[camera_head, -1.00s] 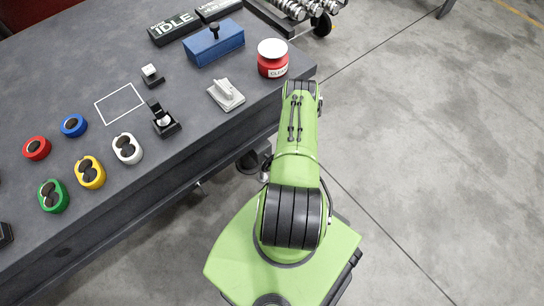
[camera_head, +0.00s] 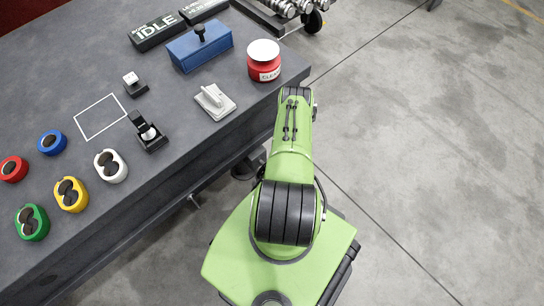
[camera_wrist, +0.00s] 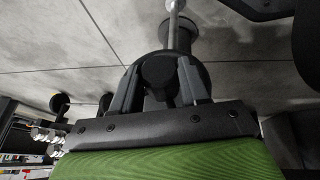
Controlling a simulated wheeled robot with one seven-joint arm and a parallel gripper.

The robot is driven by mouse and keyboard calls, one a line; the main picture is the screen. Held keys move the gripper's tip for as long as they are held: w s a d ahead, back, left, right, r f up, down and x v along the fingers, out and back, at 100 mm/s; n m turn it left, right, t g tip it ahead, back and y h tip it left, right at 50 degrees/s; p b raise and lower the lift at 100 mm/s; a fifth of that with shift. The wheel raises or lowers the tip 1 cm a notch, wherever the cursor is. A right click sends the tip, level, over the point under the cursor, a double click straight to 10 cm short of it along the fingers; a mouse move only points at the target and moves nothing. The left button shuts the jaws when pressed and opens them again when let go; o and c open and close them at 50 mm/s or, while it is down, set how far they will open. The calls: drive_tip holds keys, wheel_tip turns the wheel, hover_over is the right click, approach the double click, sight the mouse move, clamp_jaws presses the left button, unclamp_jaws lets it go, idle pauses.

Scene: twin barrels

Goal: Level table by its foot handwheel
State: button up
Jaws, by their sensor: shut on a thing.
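The dark grey table (camera_head: 80,75) fills the left of the head view, with its front edge running diagonally. In the wrist view a round black handwheel (camera_wrist: 160,68) with a central knob sits between the fingers of my gripper (camera_wrist: 157,82). The fingers are shut on the handwheel, one on each side. A silver rod (camera_wrist: 175,8) rises beyond it in the picture. In the head view my green arm reaches down beside the table's right end, and my gripper is hidden there. A dark round part shows under the table edge; I cannot tell whether it is the same handwheel.
On the table are a blue box (camera_head: 200,46), a red jar (camera_head: 264,62), a grey block (camera_head: 214,101), a black IDLE sign (camera_head: 157,31) and several coloured rings. A wheeled rack (camera_head: 290,12) stands behind. The floor at right is clear.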

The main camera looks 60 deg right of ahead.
drive_tip(key=shift+d, duration=0.1)
drive_tip(key=y, duration=0.3)
drive_tip(key=m+t+y, duration=0.1)
drive_tip(key=y, duration=0.1)
drive_tip(key=shift+d, duration=0.35)
drive_tip(key=t+y, duration=0.1)
drive_tip(key=y, duration=0.1)
drive_tip(key=m+y, duration=0.1)
drive_tip(key=y, duration=0.2)
drive_tip(key=shift+s+d+f+t, duration=0.1)
drive_tip(key=shift+d+f+t, duration=0.1)
drive_tip(key=shift+t, duration=0.2)
drive_tip(key=o, duration=0.8)
